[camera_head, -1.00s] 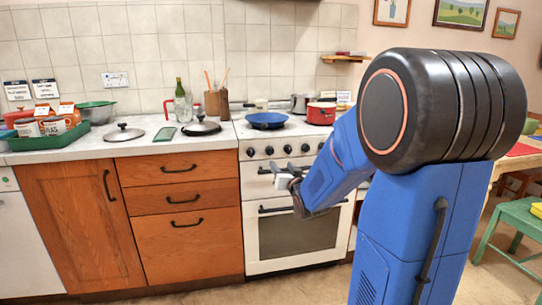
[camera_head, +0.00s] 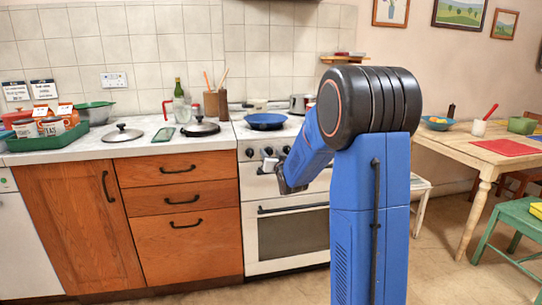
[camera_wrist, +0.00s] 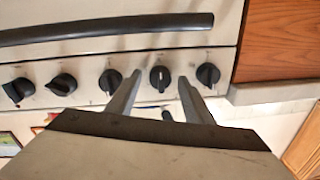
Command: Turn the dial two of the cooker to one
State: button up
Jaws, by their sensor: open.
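The white cooker (camera_head: 262,225) stands at the right end of the counter, with a row of black dials on its front panel. In the head view, the two dials at the left (camera_head: 249,152) (camera_head: 268,151) show clearly; my arm hides part of the row. In the wrist view, the picture is upside down and several dials show. My gripper (camera_head: 273,165) is open in front of the panel. In the wrist view, its fingers (camera_wrist: 160,88) frame the dial second from the right (camera_wrist: 160,76); contact cannot be told. The dial markings are too small to read.
The oven handle (camera_wrist: 110,32) crosses the cooker front near the dials. A blue pan (camera_head: 266,121) sits on the hob. The wooden drawers (camera_head: 183,200) adjoin the cooker. A table (camera_head: 480,150) and a green chair (camera_head: 515,225) stand at the right.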

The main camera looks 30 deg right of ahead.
jog(key=shift+w, duration=0.1)
jog(key=c, duration=1)
jog(key=shift+c, duration=0.2)
